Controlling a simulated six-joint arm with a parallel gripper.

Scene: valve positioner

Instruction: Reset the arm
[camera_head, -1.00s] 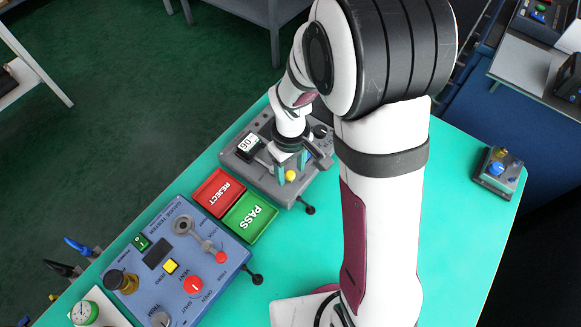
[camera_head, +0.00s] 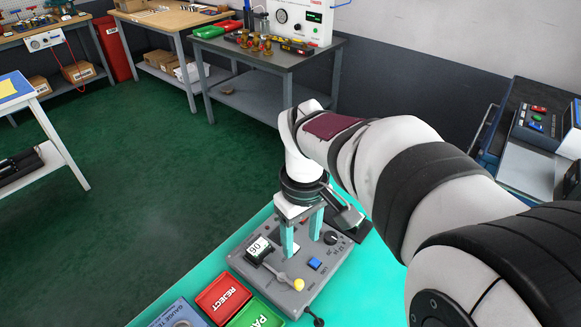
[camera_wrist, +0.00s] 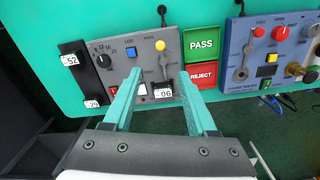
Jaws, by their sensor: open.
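My gripper (camera_head: 302,243) is open and empty above the grey valve positioner (camera_head: 319,277). Its two teal fingers point down, apart from each other. The positioner has a lever with a yellow knob (camera_head: 299,284), a blue button (camera_head: 314,263), a black dial (camera_head: 331,238) and a block marked 06 (camera_head: 257,249). In the wrist view my gripper (camera_wrist: 160,76) shows its open fingers, with the yellow knob (camera_wrist: 160,45) beyond the gap between them and the 06 block (camera_wrist: 157,92) between them. Nothing is held.
Red REJECT (camera_head: 222,296) and green PASS (camera_head: 257,315) trays sit beside the positioner. A blue gauge tester (camera_wrist: 270,52) lies beyond them. A black holder with labelled blocks (camera_wrist: 86,72) is on the positioner's other side. Part of the teal table (camera_head: 375,275) is clear.

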